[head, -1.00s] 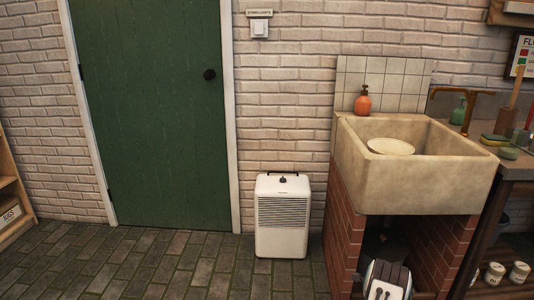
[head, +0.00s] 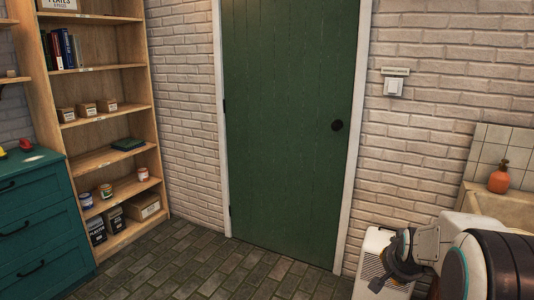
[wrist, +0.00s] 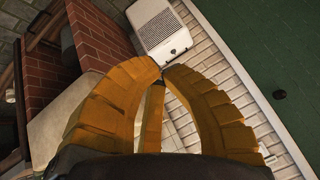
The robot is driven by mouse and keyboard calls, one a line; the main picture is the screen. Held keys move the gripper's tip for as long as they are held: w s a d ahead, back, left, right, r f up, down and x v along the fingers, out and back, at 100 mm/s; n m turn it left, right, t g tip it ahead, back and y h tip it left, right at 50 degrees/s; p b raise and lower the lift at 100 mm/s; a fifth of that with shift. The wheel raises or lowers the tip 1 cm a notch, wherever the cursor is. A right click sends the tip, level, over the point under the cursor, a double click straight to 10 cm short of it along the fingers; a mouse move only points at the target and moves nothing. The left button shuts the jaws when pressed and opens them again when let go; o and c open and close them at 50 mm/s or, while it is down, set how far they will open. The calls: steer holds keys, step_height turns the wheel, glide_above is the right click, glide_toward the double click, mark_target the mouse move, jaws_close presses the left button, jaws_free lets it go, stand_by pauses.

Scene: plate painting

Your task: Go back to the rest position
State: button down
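My gripper (wrist: 163,69) has amber ribbed fingers that curve together, with the tips almost meeting in the wrist view. Nothing shows between them. In the head view my arm comes in at the lower right, folded in front of the white dehumidifier, and hides much of it. The wrist view is tilted and looks past the fingers to the white dehumidifier (wrist: 160,28), the brick wall and the green door.
A green door (head: 290,130) stands in the middle. A wooden shelf unit (head: 105,157) and a teal drawer cabinet (head: 35,215) are on the left. The sink (head: 492,206) with an orange soap bottle (head: 498,178) is at right. The paved floor (head: 215,267) before the door is clear.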

steer(key=s+a+r+n+g+y+p, duration=0.2)
steer(key=s+a+r+n+p, duration=0.45)
steer(key=s+a+r, duration=0.6)
steer(key=s+a+r+n+p, duration=0.1)
steer(key=s+a+p, duration=0.1)
steer(key=s, duration=0.5)
steer(key=s+a+n+g+y+p, duration=0.1)
steer(key=s+a+n+p, duration=0.1)
steer(key=s+a, duration=0.2)
steer(key=s, duration=0.2)
steer(key=shift+s+a+r+g+p, duration=0.3)
steer(key=shift+s+r, duration=0.1)
steer(key=shift+n, duration=0.25)
